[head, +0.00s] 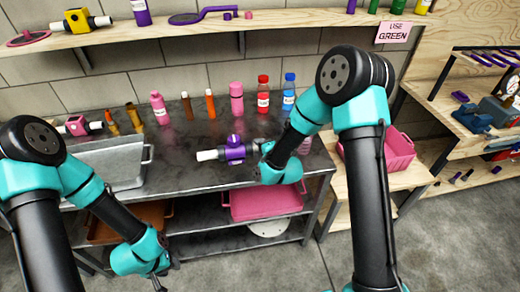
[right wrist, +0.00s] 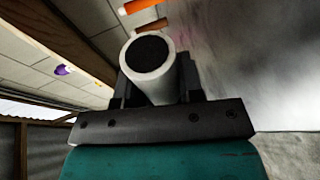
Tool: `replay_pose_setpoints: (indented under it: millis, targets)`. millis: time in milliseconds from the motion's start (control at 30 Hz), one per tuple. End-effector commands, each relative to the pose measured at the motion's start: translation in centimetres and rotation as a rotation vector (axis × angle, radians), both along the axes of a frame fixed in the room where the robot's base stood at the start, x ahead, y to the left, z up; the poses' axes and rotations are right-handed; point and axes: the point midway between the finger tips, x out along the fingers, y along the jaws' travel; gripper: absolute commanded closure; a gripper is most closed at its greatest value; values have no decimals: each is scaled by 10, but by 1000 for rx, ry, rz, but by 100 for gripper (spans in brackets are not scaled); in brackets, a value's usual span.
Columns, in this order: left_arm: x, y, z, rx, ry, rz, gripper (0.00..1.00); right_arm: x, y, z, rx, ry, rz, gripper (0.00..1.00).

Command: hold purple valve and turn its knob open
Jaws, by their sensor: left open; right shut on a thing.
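The purple valve (head: 236,152) is held just above the dark worktop. A white pipe end (head: 207,155) points left, and its purple knob (head: 234,139) shows on top. My right gripper (head: 262,147) is shut on the valve's right end. In the right wrist view a white pipe end with a dark opening (right wrist: 150,55) sits between the fingers of my right gripper (right wrist: 155,88); the knob is not seen there. My left gripper (head: 160,284) is open and empty, low in front of the bench and apart from the valve.
A metal tray (head: 118,184) and a pink valve (head: 77,125) are on the bench's left. Several bottles, such as a pink one (head: 236,98), stand along the back. Pink bins sit below (head: 265,208) and to the right (head: 398,150). The worktop between tray and valve is clear.

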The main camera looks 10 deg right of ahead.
Motion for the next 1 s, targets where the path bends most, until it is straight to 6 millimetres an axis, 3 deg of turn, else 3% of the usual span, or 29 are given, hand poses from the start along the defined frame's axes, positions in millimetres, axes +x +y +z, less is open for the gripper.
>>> replay_pose_setpoints:
  millis: [1000]
  targets:
    - [0,0,0,0,0,0,57,39,-10,0,0,-1,-1,98]
